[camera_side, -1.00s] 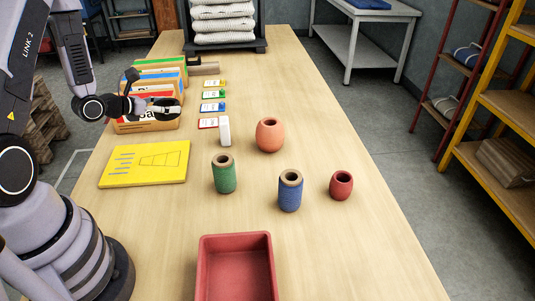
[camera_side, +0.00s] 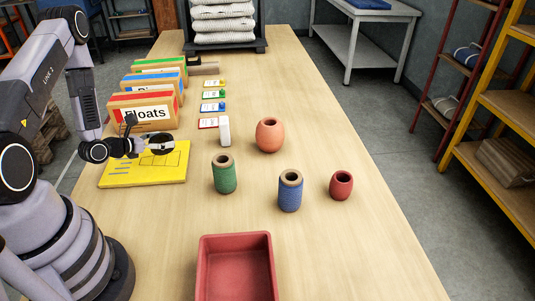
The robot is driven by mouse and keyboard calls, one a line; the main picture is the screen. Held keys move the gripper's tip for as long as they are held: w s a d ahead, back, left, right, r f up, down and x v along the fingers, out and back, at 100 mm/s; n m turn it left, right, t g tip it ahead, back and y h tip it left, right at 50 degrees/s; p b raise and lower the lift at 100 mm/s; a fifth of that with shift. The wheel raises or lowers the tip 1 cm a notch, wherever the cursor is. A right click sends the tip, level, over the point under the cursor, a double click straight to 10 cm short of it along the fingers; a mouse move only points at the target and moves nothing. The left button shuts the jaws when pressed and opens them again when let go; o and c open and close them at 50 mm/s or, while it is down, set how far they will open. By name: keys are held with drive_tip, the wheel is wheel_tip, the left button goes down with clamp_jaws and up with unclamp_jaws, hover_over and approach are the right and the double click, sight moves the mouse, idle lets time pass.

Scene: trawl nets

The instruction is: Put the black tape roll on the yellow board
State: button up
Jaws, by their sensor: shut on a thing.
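The black tape roll (camera_side: 161,150) is a small dark ring with a pale centre. My gripper (camera_side: 152,143) is shut on it, at the far right part of the yellow board. The yellow board (camera_side: 118,174) lies flat on the left of the table, with line drawings on it. The roll shows over the board's far edge; I cannot tell whether it touches the board or is held above it. My gripper and the roll hide part of the board's far side.
Upright file boxes (camera_side: 145,113) stand just behind the board. A white block (camera_side: 224,131) and several small cards stand to the right. A green spool (camera_side: 224,174), a blue spool (camera_side: 290,192), an orange float (camera_side: 269,136) and a red tray (camera_side: 237,238) occupy the table's middle and front.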

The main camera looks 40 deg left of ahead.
sight(167, 159)
drive_tip(key=shift+f, duration=2.05)
drive_tip(key=shift+f, duration=0.1)
drive_tip(key=o, duration=1.2)
